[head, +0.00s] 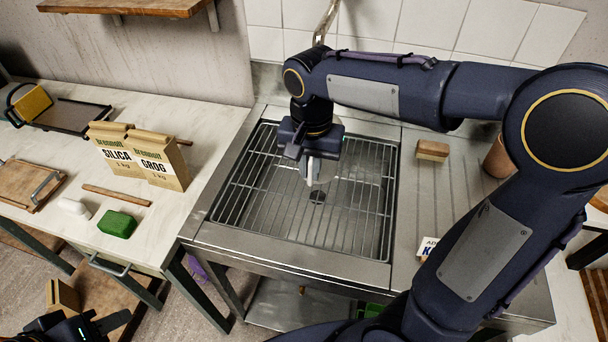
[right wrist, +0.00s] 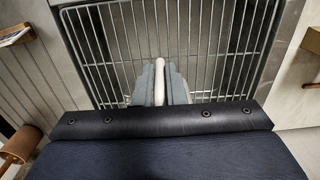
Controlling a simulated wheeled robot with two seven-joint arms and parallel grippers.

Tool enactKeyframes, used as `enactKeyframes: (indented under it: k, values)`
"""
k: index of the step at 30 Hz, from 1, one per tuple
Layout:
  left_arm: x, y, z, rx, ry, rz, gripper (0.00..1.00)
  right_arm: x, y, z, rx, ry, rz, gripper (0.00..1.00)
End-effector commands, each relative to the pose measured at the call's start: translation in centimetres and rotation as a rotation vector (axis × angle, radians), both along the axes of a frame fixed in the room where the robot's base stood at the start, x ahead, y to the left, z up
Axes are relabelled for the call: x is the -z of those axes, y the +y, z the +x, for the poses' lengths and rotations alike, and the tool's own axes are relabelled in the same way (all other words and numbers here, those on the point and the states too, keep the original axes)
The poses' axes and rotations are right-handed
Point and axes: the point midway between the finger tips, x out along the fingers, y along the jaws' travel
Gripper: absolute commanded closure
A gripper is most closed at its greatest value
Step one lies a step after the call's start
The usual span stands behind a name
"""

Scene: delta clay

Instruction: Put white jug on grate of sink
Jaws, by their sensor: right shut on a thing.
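The white jug (head: 316,172) is mostly hidden under my right gripper (head: 308,160) in the head view. My right gripper is over the middle of the sink grate (head: 262,190). In the right wrist view, its grey fingers are shut on a narrow white part of the jug (right wrist: 160,80), with the grate (right wrist: 105,45) behind it. I cannot tell whether the jug touches the grate. My left gripper (head: 85,328) is at the bottom left corner of the head view, partly cut off and away from the sink; its opening is unclear.
The faucet (head: 325,22) stands behind. Paper bags (head: 160,160) and a green block (head: 117,224) are on the left counter.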

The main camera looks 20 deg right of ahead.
Motion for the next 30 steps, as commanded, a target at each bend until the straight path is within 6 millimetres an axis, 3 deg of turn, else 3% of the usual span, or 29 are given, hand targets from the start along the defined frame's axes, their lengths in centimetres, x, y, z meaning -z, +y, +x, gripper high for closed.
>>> enactKeyframes:
  k: [3, 7, 13, 19, 30]
  values:
    - [-0.1, 0.0, 0.0, 0.0, 0.0, 0.0, 0.64, 2.5, -0.4, 1.8, 0.001, 0.006, -0.002, 1.0]
    - [-0.2, 0.0, 0.0, 0.0, 0.0, 0.0, 0.64, 4.1, -0.7, 3.2, 0.001, 0.003, 0.0, 1.0]
    - [-0.3, 0.0, 0.0, 0.0, 0.0, 0.0, 0.64, 5.4, -0.9, 4.3, 0.0, 0.002, 0.0, 1.0]
    - [-0.3, 0.0, 0.0, 0.0, 0.0, 0.0, 0.64, 8.2, -1.0, 4.6, 0.0, 0.004, -0.001, 1.0]
    - [-0.2, 0.0, 0.0, 0.0, 0.0, 0.0, 0.64, 9.0, -1.0, 4.6, 0.0, 0.0, 0.0, 1.0]
